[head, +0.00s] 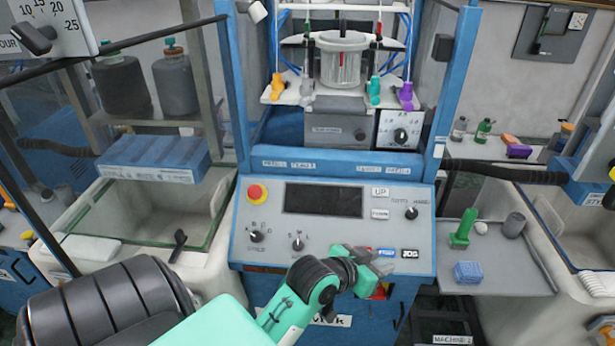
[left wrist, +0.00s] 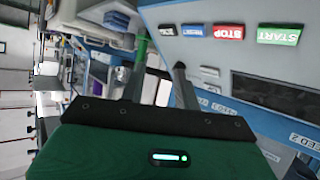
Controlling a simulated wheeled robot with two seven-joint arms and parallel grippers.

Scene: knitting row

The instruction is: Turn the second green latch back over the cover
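One green latch-like piece (head: 374,90) stands upright at the front right of a clear, white-lidded drum (head: 341,62), inside the blue machine frame. I cannot tell a second green latch or whether this piece touches the drum's lid. My left gripper (head: 376,262) is low in front of the control panel, well below and nearer than the drum. In the left wrist view its two fingers (left wrist: 160,75) stand apart with nothing between them. The latch piece and drum cannot be made out there. My right gripper is not in view.
The sloped control panel (head: 250,225) has a red stop button (head: 257,192) and knobs. Orange (head: 278,88) and purple (head: 406,97) pieces flank the drum. A grey side shelf (head: 510,265) holds a green post (head: 463,228), a blue block (head: 468,271) and a grey cup (head: 513,225).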

